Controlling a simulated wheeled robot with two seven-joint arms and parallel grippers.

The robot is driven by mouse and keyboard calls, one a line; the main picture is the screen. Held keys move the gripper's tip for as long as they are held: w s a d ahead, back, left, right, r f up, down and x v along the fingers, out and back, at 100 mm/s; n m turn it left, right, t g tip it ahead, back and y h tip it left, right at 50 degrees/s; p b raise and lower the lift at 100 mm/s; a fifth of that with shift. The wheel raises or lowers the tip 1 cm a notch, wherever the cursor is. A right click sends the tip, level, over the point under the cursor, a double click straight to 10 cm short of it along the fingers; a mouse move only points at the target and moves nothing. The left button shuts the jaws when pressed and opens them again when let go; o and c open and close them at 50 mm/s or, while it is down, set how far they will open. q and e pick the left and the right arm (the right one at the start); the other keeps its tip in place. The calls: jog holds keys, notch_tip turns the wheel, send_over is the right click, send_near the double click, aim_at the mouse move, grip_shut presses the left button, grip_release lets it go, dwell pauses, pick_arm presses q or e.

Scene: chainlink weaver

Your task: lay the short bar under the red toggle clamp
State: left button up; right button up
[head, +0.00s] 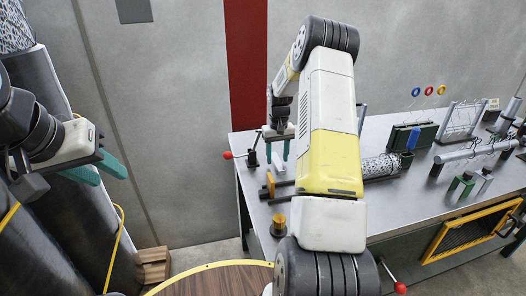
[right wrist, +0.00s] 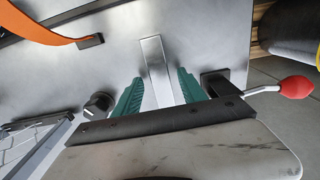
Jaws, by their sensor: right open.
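The short bar (right wrist: 157,72) is a flat, pale metal strip. In the right wrist view it lies on the grey table between the open teal fingers of my right gripper (right wrist: 161,92), with a gap at each side. In the head view my right gripper (head: 278,150) points down at the table's far left end. The red toggle clamp, a dark base with a red-knobbed handle (right wrist: 295,87), stands just right of the fingers in the wrist view; in the head view its red knob (head: 228,155) shows at the table's left edge. My left gripper (head: 97,169) is open and empty, away from the table.
A black knob (right wrist: 97,103) stands left of the fingers in the wrist view. A brass-topped post (head: 279,224) is on the near table edge. A mesh roll (head: 380,166) and green box (head: 426,134) stand farther right. A second red knob (head: 400,288) shows low.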

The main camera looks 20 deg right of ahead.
notch_tip(320, 180, up, 11)
notch_tip(320, 180, up, 8)
jog(key=t, duration=0.1)
send_over(277, 161)
jog(key=s+a, duration=0.4)
jog(key=s, duration=0.1)
jog(key=s+a+r+t, duration=0.2)
jog(key=s+a+r, duration=0.45)
jog(key=s, duration=0.25)
jog(key=s+a+t+y, duration=0.1)
jog(key=s+a, duration=0.2)
jog(key=s, duration=0.6)
jog(key=s+a+r+n+t+y, duration=0.1)
jog(key=s+a+t, duration=0.1)
jog(key=s, duration=0.7)
jog(key=shift+a+r, duration=0.15)
jog(key=shift+a, duration=0.65)
